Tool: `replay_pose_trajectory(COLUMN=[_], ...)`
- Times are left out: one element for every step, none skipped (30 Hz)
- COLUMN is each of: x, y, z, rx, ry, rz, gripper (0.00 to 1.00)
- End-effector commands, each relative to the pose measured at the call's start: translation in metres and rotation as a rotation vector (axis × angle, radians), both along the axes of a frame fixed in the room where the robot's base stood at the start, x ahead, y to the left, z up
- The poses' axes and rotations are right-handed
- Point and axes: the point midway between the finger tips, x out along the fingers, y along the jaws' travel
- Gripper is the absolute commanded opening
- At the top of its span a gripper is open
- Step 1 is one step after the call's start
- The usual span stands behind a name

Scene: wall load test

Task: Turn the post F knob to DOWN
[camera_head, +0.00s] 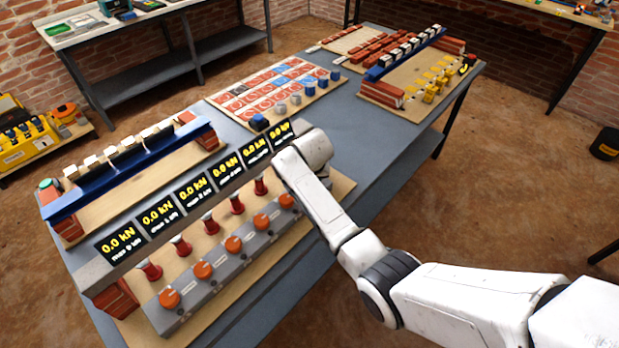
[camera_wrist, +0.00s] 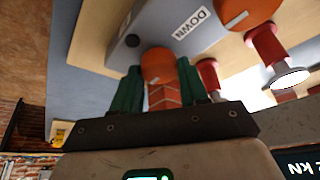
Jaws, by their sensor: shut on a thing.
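My gripper (camera_wrist: 158,70) has its green fingers closed around an orange knob (camera_wrist: 157,64) at the end of the grey control strip (camera_wrist: 135,22). This looks like the post F knob, but no post letter is readable. A white DOWN label (camera_wrist: 193,23) is on the strip beside it. The knob's pointer mark is unclear. In the head view my gripper's white wrist is over the far end of the strip (camera_head: 212,298), hiding the end knob and the fingers. Several other orange knobs (camera_head: 234,244) line the strip; a neighbouring knob (camera_wrist: 246,10) shows in the wrist view.
Red posts (camera_head: 237,204) stand behind the strip, under a beam of displays (camera_head: 193,194) reading 0.0 kN. A blue beam with blocks (camera_head: 135,165) is at left. A card board (camera_head: 275,88) and another blue-beam rig (camera_head: 405,55) are further back.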

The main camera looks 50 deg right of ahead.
Motion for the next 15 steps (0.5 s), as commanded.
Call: replay_pose_trajectory(x=[0.0005,0.0006,0.0008,0.0009,0.0008,0.0008,0.0008,0.0008,0.0009,0.0008,0.0008,0.0008,0.0009,0.0009,0.0008], y=[0.0007,0.0008,0.0007,0.0006,0.0005,0.0004,0.0004,0.0004,0.0003,0.0004,0.0004,0.0004,0.0003,0.0003,0.0003], z=[-0.0007,-0.0005,-0.0002,-0.0002,-0.0001,-0.0001,0.0001,0.0001,0.0002,0.0003,0.0003,0.0003,0.0004,0.0004,0.0004], rx=[0.0,0.0,-0.001,0.0,0.0,0.0,0.001,0.0,0.0,0.0,0.0,0.0,0.0,0.0,0.0], ry=[0.0,0.0,-0.001,-0.001,-0.001,-0.002,-0.002,-0.002,-0.001,-0.002,-0.002,-0.002,-0.001,-0.002,-0.002], rz=[-0.019,-0.03,-0.044,-0.053,-0.061,-0.071,-0.077,-0.082,-0.086,-0.089,-0.092,-0.095,-0.096,-0.097,-0.097], gripper=[0.13,0.13,0.13,0.13,0.13,0.13,0.13,0.13,0.13,0.13,0.13,0.13,0.13,0.13,0.13])
